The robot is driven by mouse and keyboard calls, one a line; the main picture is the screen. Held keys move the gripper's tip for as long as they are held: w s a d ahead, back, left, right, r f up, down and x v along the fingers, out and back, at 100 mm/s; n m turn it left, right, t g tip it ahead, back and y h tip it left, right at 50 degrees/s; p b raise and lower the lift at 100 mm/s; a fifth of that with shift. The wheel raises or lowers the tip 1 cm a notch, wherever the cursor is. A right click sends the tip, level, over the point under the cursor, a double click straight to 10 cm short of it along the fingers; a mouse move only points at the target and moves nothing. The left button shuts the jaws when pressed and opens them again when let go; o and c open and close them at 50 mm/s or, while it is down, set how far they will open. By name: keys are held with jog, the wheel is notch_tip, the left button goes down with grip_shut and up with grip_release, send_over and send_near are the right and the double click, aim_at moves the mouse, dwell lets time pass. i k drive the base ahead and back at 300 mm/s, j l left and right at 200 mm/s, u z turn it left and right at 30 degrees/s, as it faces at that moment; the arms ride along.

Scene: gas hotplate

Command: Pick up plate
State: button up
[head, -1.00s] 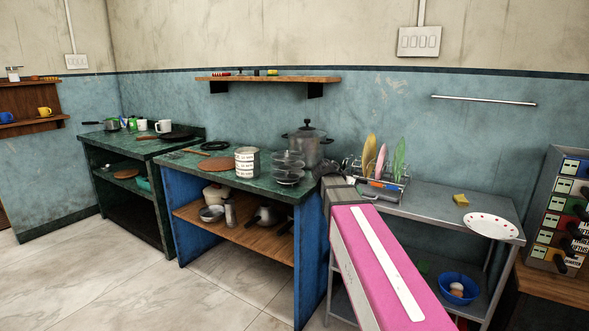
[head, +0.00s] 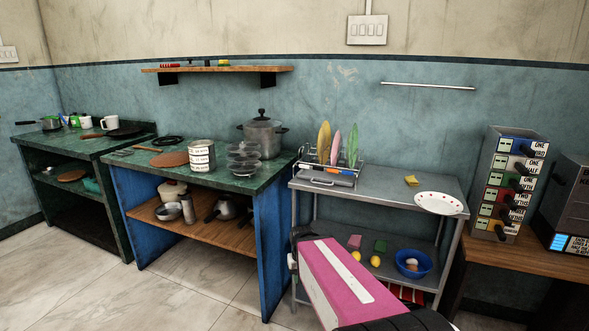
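A white plate (head: 439,203) with red marks around its rim lies flat near the right end of the grey metal table (head: 385,190). Yellow (head: 323,143), pink (head: 335,147) and green (head: 352,146) plates stand upright in a dish rack (head: 347,172) at that table's left end. My pink arm link reaches up from the bottom, in front of the metal table and left of the white plate. My gripper's fingers do not show, so I cannot tell what they do. Nothing covers the white plate.
A yellow sponge (head: 411,181) lies left of the white plate. The lower shelf holds a blue bowl (head: 413,263) and small items. A green-topped counter (head: 231,181) with pots and glass bowls adjoins on the left. A stacked box unit (head: 507,184) stands right.

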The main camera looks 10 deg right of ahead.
aim_at(437, 204)
jog(key=z, duration=1.6)
